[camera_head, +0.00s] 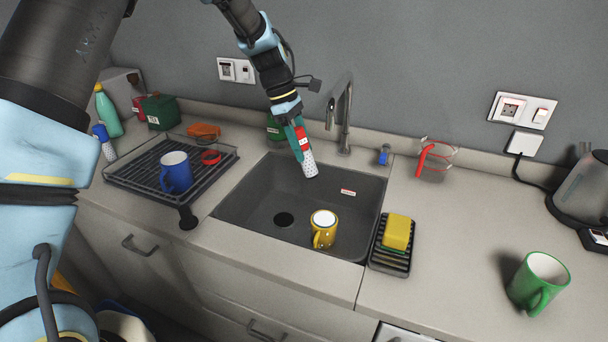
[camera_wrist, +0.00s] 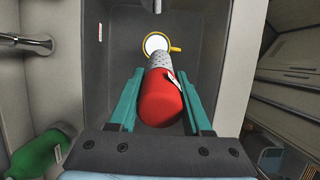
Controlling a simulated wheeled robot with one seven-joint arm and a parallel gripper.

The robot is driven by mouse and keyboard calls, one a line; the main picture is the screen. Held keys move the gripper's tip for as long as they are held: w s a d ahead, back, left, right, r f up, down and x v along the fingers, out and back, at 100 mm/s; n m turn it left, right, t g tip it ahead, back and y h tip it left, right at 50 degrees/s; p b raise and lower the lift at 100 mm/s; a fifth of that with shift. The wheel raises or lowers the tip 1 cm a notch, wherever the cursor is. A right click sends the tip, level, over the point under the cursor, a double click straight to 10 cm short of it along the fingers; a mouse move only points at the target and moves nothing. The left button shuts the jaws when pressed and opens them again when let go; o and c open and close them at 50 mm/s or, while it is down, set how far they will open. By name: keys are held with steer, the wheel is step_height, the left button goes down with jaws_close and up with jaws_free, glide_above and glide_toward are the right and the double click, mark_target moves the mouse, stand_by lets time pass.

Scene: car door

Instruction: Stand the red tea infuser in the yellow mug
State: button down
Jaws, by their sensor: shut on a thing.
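My gripper (camera_head: 296,122) is shut on the red tea infuser (camera_head: 304,144), which has a red upper part and a perforated metal lower end. In the wrist view the red tea infuser (camera_wrist: 161,98) lies between the two teal fingers (camera_wrist: 160,104), its metal end pointing away from my gripper. The infuser is held in the air over the back of the sink, tilted slightly in the head view. The yellow mug (camera_head: 323,236) stands upright in the sink near its front, apart from the infuser. In the wrist view the yellow mug (camera_wrist: 157,44) shows beyond the metal end, partly hidden by it.
The dark sink (camera_head: 255,212) has raised walls, and a tap (camera_head: 345,120) stands behind it. A drying rack (camera_head: 130,180) with a blue mug (camera_head: 176,172) is at left. A yellow sponge (camera_head: 397,232) and a green mug (camera_head: 538,282) are at right.

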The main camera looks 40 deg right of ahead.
steer(key=shift+w+d, duration=0.25)
steer(key=shift+d, duration=0.1)
steer(key=shift+f, duration=0.2)
steer(key=shift+f+b, duration=0.15)
steer(key=shift+b, duration=0.25)
steer(key=shift+f+b, duration=0.4)
steer(key=w+a+f+b+x, duration=0.1)
steer(key=w+b+x, duration=0.1)
steer(key=b+x, duration=1.2)
steer(key=shift+a+x, duration=0.4)
steer(key=shift+x, duration=1.75)
steer(key=shift+w+d+f, duration=0.1)
steer(key=shift+w+d, duration=0.05)
